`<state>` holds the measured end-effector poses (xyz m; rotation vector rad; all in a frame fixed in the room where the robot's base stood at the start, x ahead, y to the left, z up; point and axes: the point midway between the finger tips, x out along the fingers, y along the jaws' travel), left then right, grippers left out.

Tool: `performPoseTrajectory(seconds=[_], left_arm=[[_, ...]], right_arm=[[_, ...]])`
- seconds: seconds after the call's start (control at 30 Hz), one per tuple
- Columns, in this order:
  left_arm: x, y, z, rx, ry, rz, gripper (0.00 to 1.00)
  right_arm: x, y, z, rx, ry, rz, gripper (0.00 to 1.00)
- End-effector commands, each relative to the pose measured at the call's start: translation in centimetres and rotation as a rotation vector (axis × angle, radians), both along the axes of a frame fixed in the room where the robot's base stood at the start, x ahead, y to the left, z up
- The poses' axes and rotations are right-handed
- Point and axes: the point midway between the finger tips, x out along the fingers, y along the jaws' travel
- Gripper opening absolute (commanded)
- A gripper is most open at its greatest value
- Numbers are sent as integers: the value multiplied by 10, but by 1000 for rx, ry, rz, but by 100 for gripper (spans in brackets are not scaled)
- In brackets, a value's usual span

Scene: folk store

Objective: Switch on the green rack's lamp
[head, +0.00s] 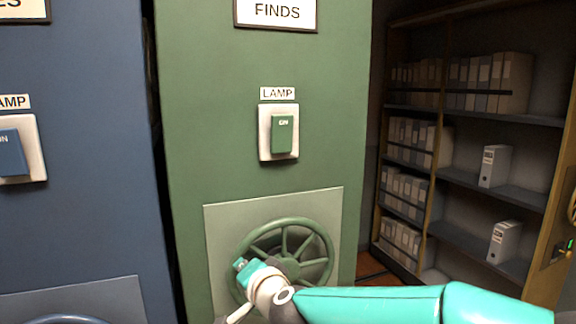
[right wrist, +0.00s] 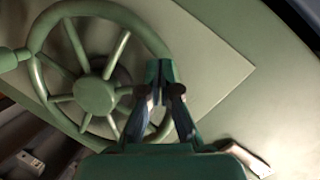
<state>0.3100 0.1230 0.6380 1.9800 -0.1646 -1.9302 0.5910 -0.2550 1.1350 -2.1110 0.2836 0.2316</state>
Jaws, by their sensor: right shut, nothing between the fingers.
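The green rack (head: 210,110) has a sign reading FINDS. Its lamp switch is a green rocker (head: 283,135) marked ON in a white plate (head: 265,148), under a LAMP label (head: 277,93). I cannot tell which way the rocker is set. Below it a green spoked handwheel (head: 291,221) sits on a pale square panel; the wheel also shows in the right wrist view (right wrist: 96,94). My right gripper (head: 241,266) is shut and empty, in front of the wheel's lower left and below the switch. In the right wrist view its fingertips (right wrist: 159,70) overlap the wheel's rim; contact is unclear. My left gripper is out of view.
A blue rack (head: 75,180) stands at the left with its own lamp switch (head: 12,152), separated by a dark narrow gap. At the right, open shelves (head: 464,180) hold several binders and boxes. The green rack's face around the switch is clear.

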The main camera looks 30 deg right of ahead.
Motion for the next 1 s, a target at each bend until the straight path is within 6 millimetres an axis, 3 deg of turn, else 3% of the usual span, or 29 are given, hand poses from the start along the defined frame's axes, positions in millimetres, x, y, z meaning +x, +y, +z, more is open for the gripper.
performPoseTrajectory(seconds=[0.03,0.1,0.2,0.3,0.4,0.5,0.83,1.0], left_arm=[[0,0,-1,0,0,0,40],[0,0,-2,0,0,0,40],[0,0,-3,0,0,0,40],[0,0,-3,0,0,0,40],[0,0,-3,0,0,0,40],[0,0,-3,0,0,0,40],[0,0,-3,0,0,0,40],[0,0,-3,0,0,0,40]], right_arm=[[-14,-12,57,71,-106,-42,0],[-38,-29,122,178,-226,-91,0],[-76,-50,190,317,-358,-129,0],[-107,-66,231,421,-445,-146,0],[-126,-75,252,479,-489,-152,0],[-133,-78,259,501,-503,-154,0],[-131,-78,258,500,-502,-155,0],[-121,-81,259,499,-501,-158,0]])
